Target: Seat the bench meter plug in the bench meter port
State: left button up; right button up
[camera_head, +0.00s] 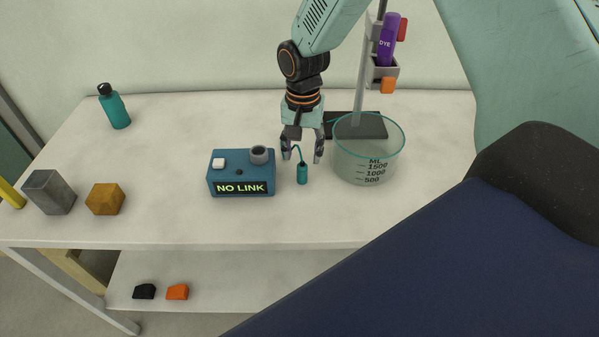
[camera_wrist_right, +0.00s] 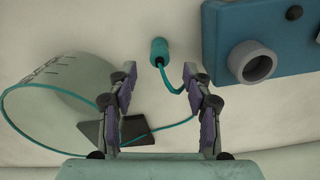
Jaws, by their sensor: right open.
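The bench meter (camera_head: 240,174) is a blue box on the table with a screen reading "NO LINK". A grey round socket (camera_head: 259,155) stands on its top, and shows in the right wrist view (camera_wrist_right: 251,63). The teal plug (camera_head: 302,174) with a thin teal cord is to the right of the meter, apart from it. My right gripper (camera_head: 302,158) is open, just behind the plug. In the right wrist view, the plug (camera_wrist_right: 159,50) lies beyond the open fingertips (camera_wrist_right: 158,72), with nothing held. My left gripper is not in view.
A glass beaker (camera_head: 366,165) stands close right of the plug, with a stand holding a purple dye bottle (camera_head: 389,42) behind. A teal bottle (camera_head: 115,108), grey block (camera_head: 48,192) and ochre block (camera_head: 105,199) are at left. The table front is clear.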

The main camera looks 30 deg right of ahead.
aim_at(303, 165)
jog(key=f, duration=0.3)
jog(key=shift+s+f, duration=0.2)
jog(key=shift+f, duration=0.2)
jog(key=shift+w+a+f, duration=0.1)
jog(key=shift+f, duration=0.15)
jog(key=c, duration=0.9)
grip_shut()
